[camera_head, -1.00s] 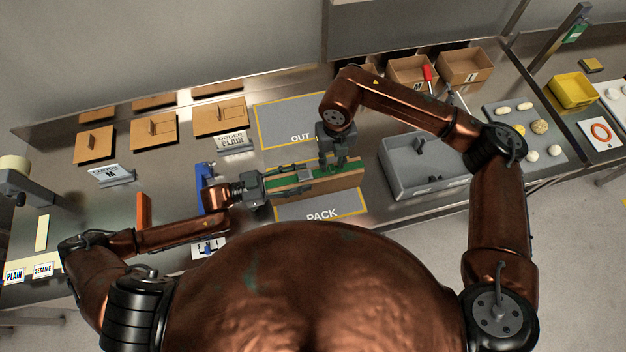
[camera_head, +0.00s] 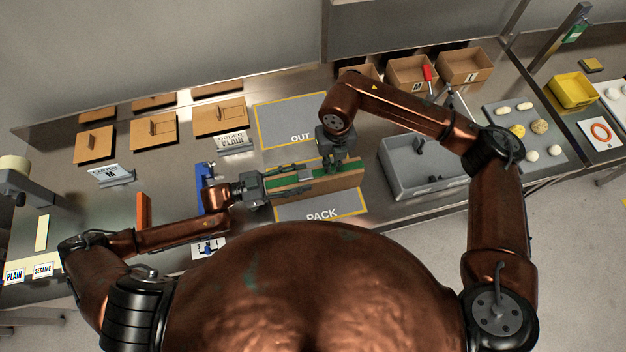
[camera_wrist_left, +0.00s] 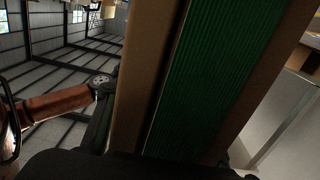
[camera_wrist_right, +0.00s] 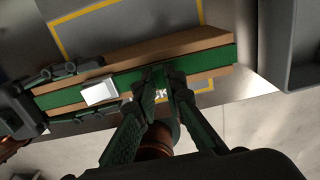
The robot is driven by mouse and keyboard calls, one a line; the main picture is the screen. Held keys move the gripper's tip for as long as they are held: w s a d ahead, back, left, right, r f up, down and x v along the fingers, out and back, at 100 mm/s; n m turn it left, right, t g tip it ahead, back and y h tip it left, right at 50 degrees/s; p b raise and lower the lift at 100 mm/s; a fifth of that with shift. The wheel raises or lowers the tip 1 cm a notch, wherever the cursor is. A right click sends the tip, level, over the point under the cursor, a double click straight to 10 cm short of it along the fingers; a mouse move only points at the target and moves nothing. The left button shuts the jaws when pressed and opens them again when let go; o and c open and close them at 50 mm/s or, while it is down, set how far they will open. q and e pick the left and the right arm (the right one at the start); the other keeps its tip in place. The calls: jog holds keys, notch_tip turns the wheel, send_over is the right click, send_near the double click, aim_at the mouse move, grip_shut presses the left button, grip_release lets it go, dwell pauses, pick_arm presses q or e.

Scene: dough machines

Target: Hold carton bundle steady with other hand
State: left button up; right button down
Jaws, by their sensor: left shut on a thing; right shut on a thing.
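The carton bundle (camera_head: 346,183) is a long brown block with a green ridged band (camera_wrist_right: 212,58) along its middle. It lies across the PACK mat, and fills much of the left wrist view (camera_wrist_left: 143,75). My left gripper (camera_head: 266,184) is shut on its left end, fingers along its sides. My right gripper (camera_head: 338,164) points down onto the bundle right of its middle. In the right wrist view its fingertips (camera_wrist_right: 168,76) are close together at the green band; exactly what they pinch is hard to see. A small pale block (camera_wrist_right: 98,92) shows on the band between the grippers.
The OUT mat (camera_head: 285,118) is bare behind the bundle. The PACK mat (camera_head: 340,211) shows in front. A grey bin (camera_head: 395,180) stands close to the right, a blue device (camera_head: 205,178) to the left. Open brown boxes (camera_head: 464,68) stand at the back right.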

aim_at(346, 167)
jog(key=shift+w+d, duration=0.1)
jog(key=shift+d, duration=0.2)
dwell(0.4)
jog(key=shift+w+d, duration=0.1)
jog(key=shift+d, duration=0.2)
jog(key=shift+w+d, duration=0.3)
jog(key=shift+d, duration=0.6)
jog(key=shift+w+d, duration=0.3)
jog(key=shift+d, duration=0.55)
jog(key=c, duration=2)
grip_release()
jog(key=shift+s, duration=0.1)
jog(key=shift+a+r, duration=0.1)
jog(key=shift+r, duration=2.95)
